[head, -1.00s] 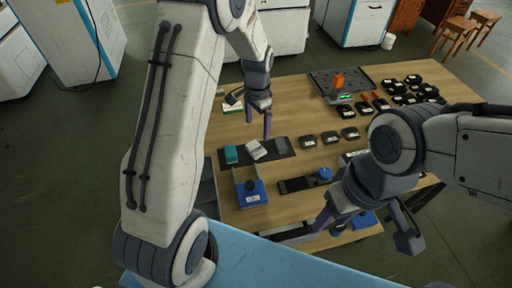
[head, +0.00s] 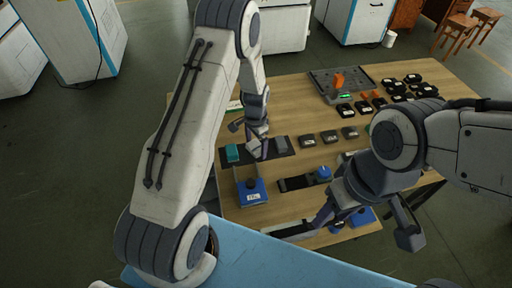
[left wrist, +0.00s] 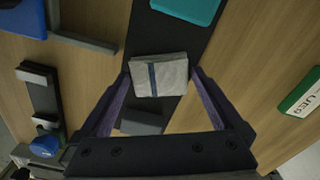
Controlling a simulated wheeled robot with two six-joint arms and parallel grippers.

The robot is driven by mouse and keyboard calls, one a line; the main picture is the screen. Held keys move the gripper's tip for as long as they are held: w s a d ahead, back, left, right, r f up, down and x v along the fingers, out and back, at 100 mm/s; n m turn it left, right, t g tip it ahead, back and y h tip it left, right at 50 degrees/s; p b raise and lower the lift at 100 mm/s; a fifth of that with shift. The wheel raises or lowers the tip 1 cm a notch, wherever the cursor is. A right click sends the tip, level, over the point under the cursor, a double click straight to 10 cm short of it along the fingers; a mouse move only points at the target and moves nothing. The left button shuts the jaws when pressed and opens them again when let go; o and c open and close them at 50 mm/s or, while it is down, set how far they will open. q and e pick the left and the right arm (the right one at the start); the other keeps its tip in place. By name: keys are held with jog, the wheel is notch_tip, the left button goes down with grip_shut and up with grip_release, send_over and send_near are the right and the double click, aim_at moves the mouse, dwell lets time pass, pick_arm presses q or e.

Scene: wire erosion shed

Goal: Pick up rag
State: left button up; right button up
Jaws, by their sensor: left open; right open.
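The rag (left wrist: 158,75) is a folded pale grey cloth with a dark blue stripe, lying on a dark strip mat (left wrist: 150,38). In the left wrist view my left gripper (left wrist: 161,73) is open, with one finger at each side edge of the rag. Whether the fingers touch it I cannot tell. In the head view my left gripper (head: 257,150) is down at the mat and hides most of the rag. My right gripper (head: 366,230) is open and empty over the table's near right side, away from the rag.
On the mat, a teal block (left wrist: 187,8) and a dark grey block (left wrist: 142,122) sit at either side of the rag. A blue container (head: 251,192) stands in front. A green-and-white box (left wrist: 302,93) lies nearby. Several black parts and a tray (head: 322,78) fill the table's far right.

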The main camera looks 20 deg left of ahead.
aim_at(256, 146)
pick_arm(q)
jog(key=c, duration=1.2)
jog(key=shift+w+r+b, duration=0.1)
jog(key=shift+r+b, duration=0.4)
jog(key=shift+r, duration=1.6)
jog(key=d+r, duration=0.2)
jog(key=d, duration=0.2)
jog(key=d+r+b, duration=0.1)
jog(key=d+r, duration=0.1)
jog(key=d, duration=0.1)
jog(key=d+r, duration=0.3)
jog(key=d, duration=0.1)
jog(key=shift+w+d+b, duration=0.25)
jog(key=shift+d+b, duration=0.05)
jog(key=shift+d, duration=0.05)
